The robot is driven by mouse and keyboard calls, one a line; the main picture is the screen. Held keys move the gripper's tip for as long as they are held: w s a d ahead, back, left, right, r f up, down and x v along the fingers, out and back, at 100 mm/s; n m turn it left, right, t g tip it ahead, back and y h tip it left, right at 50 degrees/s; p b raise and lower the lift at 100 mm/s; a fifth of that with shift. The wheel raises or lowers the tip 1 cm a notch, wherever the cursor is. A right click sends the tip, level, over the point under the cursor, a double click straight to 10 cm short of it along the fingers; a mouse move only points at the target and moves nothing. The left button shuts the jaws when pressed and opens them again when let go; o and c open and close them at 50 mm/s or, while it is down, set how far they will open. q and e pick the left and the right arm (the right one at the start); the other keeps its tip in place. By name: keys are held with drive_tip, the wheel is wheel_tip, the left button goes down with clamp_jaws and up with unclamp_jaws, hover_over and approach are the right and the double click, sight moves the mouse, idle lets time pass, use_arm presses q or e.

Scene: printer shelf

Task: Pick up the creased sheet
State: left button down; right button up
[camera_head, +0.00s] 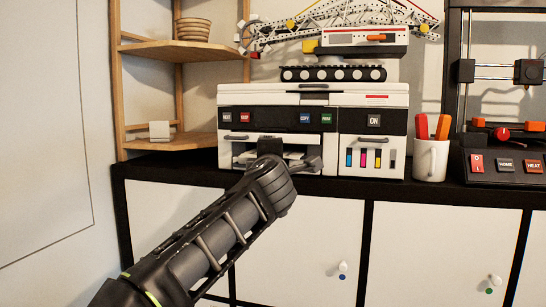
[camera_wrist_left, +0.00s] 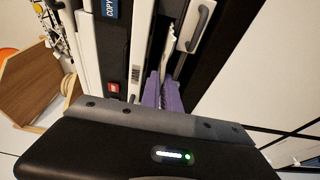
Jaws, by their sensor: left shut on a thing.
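The printer (camera_head: 285,98) stands on the shelf, with its front slot open below the row of buttons. My left arm reaches up to this slot. My left gripper (camera_head: 268,150) is at the slot; its fingertips are hidden there behind my own wrist. In the left wrist view, the purple fingers of the left gripper (camera_wrist_left: 162,90) are close together at the slot, shut on the edge of the white creased sheet (camera_wrist_left: 169,50). Most of the sheet is hidden inside the printer, and its creases are hard to make out. My right gripper is not in view.
A white mug (camera_head: 431,160) with red and orange handles stands right of the printer. A 3D printer (camera_head: 505,160) is farther right. A wooden corner shelf (camera_head: 172,142) is at the left. White cabinet doors (camera_head: 410,245) lie below the dark shelf edge.

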use_arm(q)
drive_tip(key=shift+r, duration=0.45)
drive_tip(key=shift+r+p, duration=0.45)
drive_tip(key=shift+p, duration=0.05)
drive_tip(key=s+a+b, duration=0.2)
drive_tip(key=s+b, duration=0.1)
drive_tip(key=s, duration=0.5)
drive_tip(key=s+a+b, duration=0.2)
drive_tip(key=s+b, duration=0.2)
drive_tip(key=s, duration=0.5)
drive_tip(key=shift+s+a+f, duration=0.15)
drive_tip(key=shift+s+a, duration=0.1)
drive_tip(key=shift+a, duration=0.1)
drive_tip(key=shift+s, duration=0.1)
drive_tip(key=s+a+b, duration=0.1)
drive_tip(key=s+a, duration=0.2)
drive_tip(key=s, duration=0.9)
drive_tip(key=shift+s+a, duration=0.15)
drive_tip(key=shift+a, duration=0.05)
idle(0.4)
